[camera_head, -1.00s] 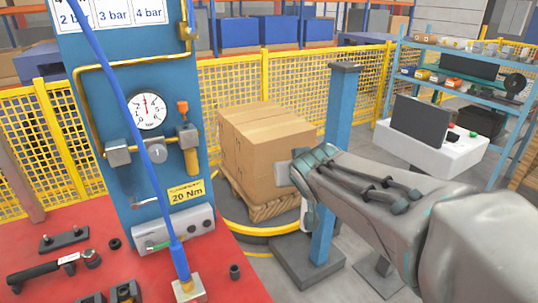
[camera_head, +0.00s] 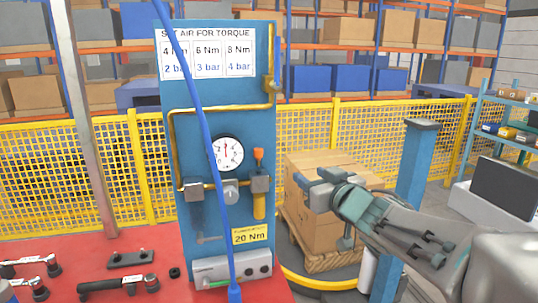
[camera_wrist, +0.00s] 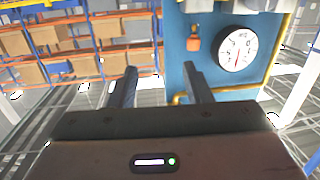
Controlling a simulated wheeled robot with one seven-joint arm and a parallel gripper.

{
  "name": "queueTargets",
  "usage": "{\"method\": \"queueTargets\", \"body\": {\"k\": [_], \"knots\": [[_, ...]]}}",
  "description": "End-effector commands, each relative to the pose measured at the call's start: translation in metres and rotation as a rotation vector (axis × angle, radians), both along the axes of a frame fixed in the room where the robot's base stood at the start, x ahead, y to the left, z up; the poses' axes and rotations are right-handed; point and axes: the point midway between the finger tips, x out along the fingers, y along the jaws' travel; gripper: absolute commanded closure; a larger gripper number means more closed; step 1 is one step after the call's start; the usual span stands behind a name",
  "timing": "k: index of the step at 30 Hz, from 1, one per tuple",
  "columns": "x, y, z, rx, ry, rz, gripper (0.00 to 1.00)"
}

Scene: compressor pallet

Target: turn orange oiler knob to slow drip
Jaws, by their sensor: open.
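The orange oiler knob (camera_head: 258,154) sits on top of the brass-coloured oiler (camera_head: 259,203), at the right side of the blue panel (camera_head: 205,140). My gripper (camera_head: 312,190) is to the right of the knob and a little lower in the head view, apart from it. In the wrist view, which looks upside down, the fingers of my gripper (camera_wrist: 159,72) are spread with nothing between them. The orange knob (camera_wrist: 193,44) shows there just beyond the right-hand finger.
A round pressure gauge (camera_head: 227,153) and grey fittings sit left of the oiler. A blue hose (camera_head: 205,115) hangs down before the panel. Tools lie on the red table (camera_head: 85,255).

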Motion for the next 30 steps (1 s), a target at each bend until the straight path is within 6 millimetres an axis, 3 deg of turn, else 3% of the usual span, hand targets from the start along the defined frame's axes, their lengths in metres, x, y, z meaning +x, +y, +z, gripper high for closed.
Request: {"method": "queueTargets", "body": {"k": [4, 11, 30], "knots": [[-0.005, 0.025, 0.009, 0.030, -0.039, 0.138, 0.55], [-0.003, 0.038, 0.011, 0.043, -0.049, 0.196, 0.55], [0.088, 0.100, 0.011, 0.043, -0.049, 0.193, 0.55]]}}
